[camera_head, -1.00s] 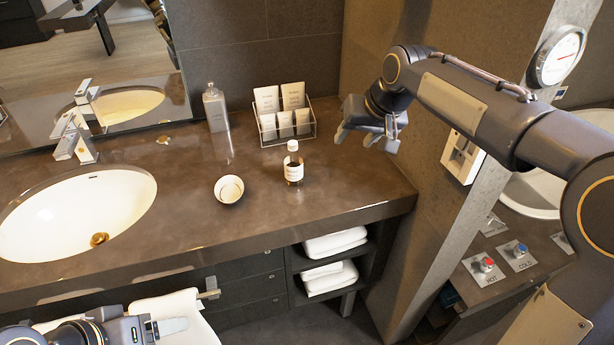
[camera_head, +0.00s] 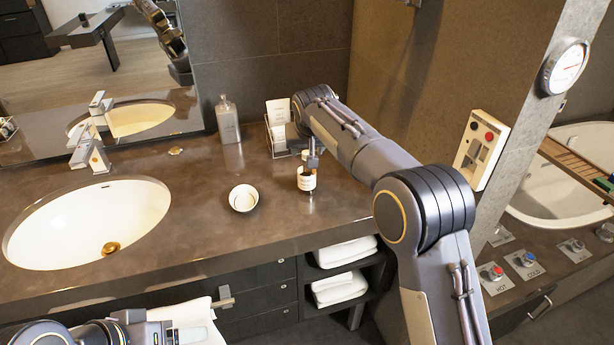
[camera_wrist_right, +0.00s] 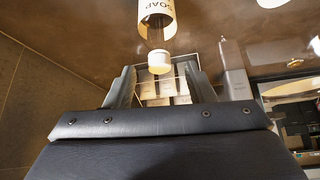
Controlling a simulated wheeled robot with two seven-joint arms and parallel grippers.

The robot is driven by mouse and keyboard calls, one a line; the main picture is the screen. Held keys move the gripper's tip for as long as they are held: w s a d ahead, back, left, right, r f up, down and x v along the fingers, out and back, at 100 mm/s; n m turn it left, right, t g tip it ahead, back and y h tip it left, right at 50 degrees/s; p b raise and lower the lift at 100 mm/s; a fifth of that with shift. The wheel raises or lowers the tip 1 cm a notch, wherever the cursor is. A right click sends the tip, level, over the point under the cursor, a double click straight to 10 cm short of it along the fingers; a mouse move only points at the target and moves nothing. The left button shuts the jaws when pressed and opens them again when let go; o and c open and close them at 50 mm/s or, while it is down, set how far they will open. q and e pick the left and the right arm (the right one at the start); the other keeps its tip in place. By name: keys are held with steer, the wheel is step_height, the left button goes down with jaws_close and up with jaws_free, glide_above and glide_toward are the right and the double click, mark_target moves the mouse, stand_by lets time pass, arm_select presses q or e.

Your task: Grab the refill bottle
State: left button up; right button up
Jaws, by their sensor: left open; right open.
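The refill bottle, which I take to be the small dark amber bottle with a pale label (camera_head: 307,182), stands upright on the counter (camera_head: 190,228). In the right wrist view its label reads SOAP (camera_wrist_right: 157,18) and its white cap (camera_wrist_right: 160,62) faces me. My right gripper (camera_head: 311,150) is open just above the bottle, and its wrist hides part of the bottle's top. In the wrist view its two fingers (camera_wrist_right: 161,80) are spread on either side of the cap's line; I cannot tell whether they touch it. My left gripper (camera_head: 168,332) is open and empty at the bottom left, below the counter front.
The sink (camera_head: 80,225) is at left. Towels (camera_head: 340,288) lie on shelves below.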

steer(key=shift+x, duration=1.2)
jaws_close()
steer(key=shift+r, duration=0.15)
